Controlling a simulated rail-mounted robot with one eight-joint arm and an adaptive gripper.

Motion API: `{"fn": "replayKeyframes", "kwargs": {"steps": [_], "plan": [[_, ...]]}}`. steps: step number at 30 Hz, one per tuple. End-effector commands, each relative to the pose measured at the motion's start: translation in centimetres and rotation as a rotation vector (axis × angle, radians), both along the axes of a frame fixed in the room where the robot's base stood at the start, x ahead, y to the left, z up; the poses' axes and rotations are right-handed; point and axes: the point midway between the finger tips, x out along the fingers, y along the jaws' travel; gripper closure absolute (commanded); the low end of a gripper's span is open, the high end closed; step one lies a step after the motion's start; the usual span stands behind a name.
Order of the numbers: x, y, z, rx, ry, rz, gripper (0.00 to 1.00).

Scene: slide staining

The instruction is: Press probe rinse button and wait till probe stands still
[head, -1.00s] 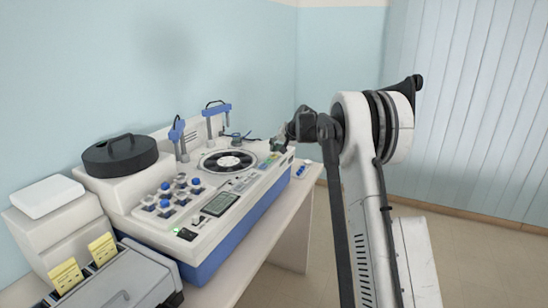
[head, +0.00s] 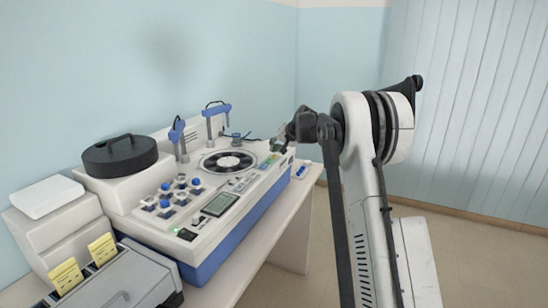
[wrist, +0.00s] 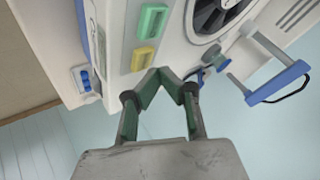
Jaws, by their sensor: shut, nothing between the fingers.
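The white and blue analyzer (head: 232,222) stands on the table with a dark round disc (head: 228,161) in its top. Two blue-topped probe arms, the left one (head: 177,131) and the right one (head: 217,110), stand upright behind the disc. My gripper (wrist: 158,76) is shut and empty at the analyzer's right end. In the wrist view its fingers are near a yellow button (wrist: 143,57), with a green button (wrist: 152,20) beyond it. I cannot read labels or tell whether the fingers touch a button. One blue probe arm (wrist: 280,82) shows at right there.
A black round lid (head: 119,156) sits at the analyzer's left. A white box (head: 50,197) and a grey device with yellow slide holders (head: 66,274) stand at the front left. A small item with blue tops (head: 302,169) lies by the analyzer's right end.

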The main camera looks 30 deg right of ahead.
Motion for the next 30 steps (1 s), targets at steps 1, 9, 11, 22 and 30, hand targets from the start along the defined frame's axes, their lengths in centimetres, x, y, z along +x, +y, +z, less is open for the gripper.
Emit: {"fn": "replayKeyframes", "kwargs": {"steps": [1, 9, 11, 22, 30], "plan": [[0.0, 0.0, -0.2, 0.000, 0.000, 0.000, 1.00], [0.0, 0.0, -0.9, 0.000, 0.000, 0.000, 1.00], [0.0, 0.0, -0.9, 0.000, 0.000, 0.000, 1.00], [0.0, 0.0, -0.9, 0.000, 0.000, 0.000, 1.00], [0.0, 0.0, -1.2, 0.000, 0.000, 0.000, 1.00]]}}
